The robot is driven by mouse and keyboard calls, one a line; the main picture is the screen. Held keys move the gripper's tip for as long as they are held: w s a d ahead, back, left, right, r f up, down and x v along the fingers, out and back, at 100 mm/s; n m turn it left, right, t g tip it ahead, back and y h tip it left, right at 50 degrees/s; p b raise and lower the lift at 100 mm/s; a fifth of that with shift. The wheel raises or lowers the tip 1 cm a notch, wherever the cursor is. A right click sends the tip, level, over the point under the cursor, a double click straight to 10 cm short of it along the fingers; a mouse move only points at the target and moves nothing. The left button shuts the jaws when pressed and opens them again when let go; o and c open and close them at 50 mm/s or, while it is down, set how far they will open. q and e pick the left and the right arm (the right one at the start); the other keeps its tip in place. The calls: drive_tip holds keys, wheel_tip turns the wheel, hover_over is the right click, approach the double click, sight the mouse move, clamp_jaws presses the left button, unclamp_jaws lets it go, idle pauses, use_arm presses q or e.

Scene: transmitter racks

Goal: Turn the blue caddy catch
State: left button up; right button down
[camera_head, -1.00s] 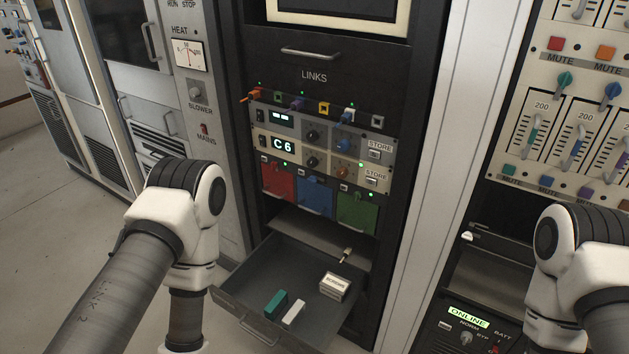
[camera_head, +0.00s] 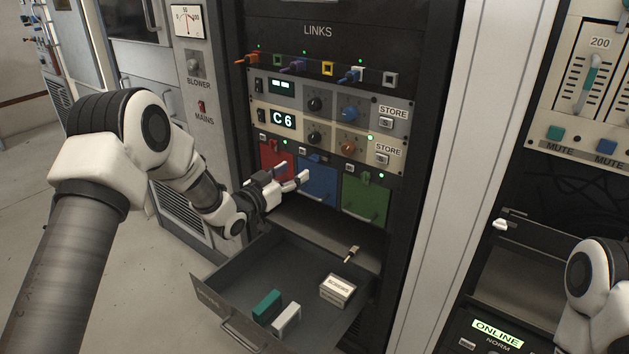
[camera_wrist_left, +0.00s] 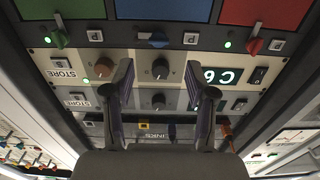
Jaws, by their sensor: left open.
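The blue caddy (camera_head: 318,184) sits in the rack between a red caddy (camera_head: 276,160) and a green caddy (camera_head: 364,203). My left gripper (camera_head: 291,175) is open and empty in front of the red and blue caddies and partly covers them. In the left wrist view, which looks upside down, the blue catch (camera_wrist_left: 153,40) lies crosswise below the blue caddy (camera_wrist_left: 165,10). The open fingers (camera_wrist_left: 158,76) point toward it and appear apart from it. My right gripper is out of view; only part of that arm shows at the right edge.
Knob panels (camera_head: 322,118) sit just above the caddies. An open drawer (camera_head: 225,320) juts out below, holding a teal box (camera_head: 267,305), a white box (camera_head: 286,318) and a labelled box (camera_head: 338,289). A key-like item (camera_head: 351,254) lies behind them.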

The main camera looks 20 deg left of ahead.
sight(312, 160)
use_arm(q)
drive_tip(key=x, duration=0.7)
drive_tip(key=shift+w+d+f, duration=0.15)
drive_tip(key=shift+w+d, duration=0.05)
drive_tip(key=shift+w, duration=0.1)
clamp_jaws()
